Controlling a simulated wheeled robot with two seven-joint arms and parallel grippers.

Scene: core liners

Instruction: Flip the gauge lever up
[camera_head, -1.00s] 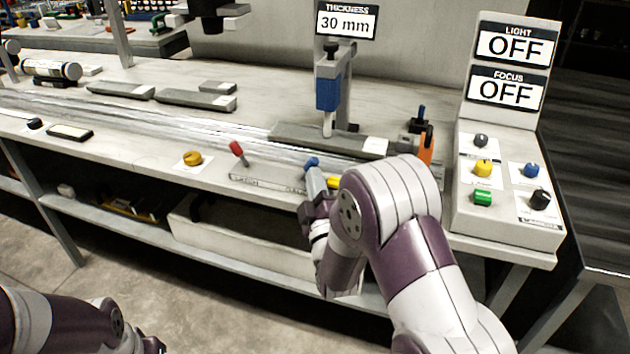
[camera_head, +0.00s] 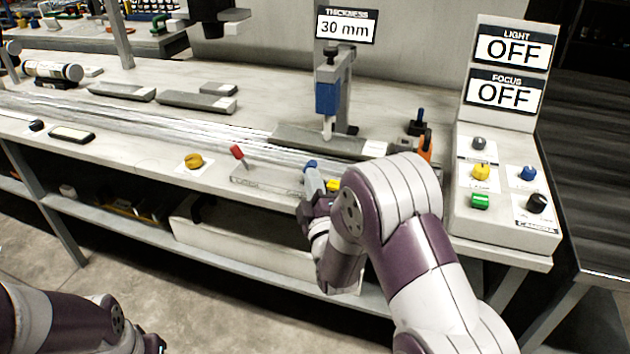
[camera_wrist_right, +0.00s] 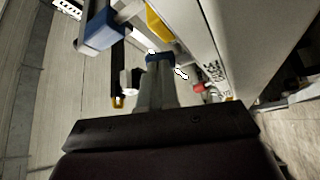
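The thickness gauge (camera_head: 328,97) is a blue-bodied column with its pin pointing down, under a sign reading 30 mm. A blue-tipped part (camera_head: 310,165), possibly a lever knob, is at my right gripper's fingertips. A red-knobbed lever (camera_head: 237,152) stands tilted at the left of the labelled front strip. My right gripper (camera_head: 314,183) is at the bench's front edge. In the right wrist view, its grey fingers (camera_wrist_right: 157,88) look close together, with blue (camera_wrist_right: 159,57) at their tips. Whether they grip it is unclear. My left gripper (camera_head: 152,344) is barely visible at the bottom.
A control box (camera_head: 507,225) with several knobs stands at right; its signs (camera_head: 514,46) read OFF. A yellow knob (camera_head: 194,161) is on the front edge at left. An orange part (camera_head: 426,146) sits behind my right arm. Grey bars (camera_head: 196,101) lie further back.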

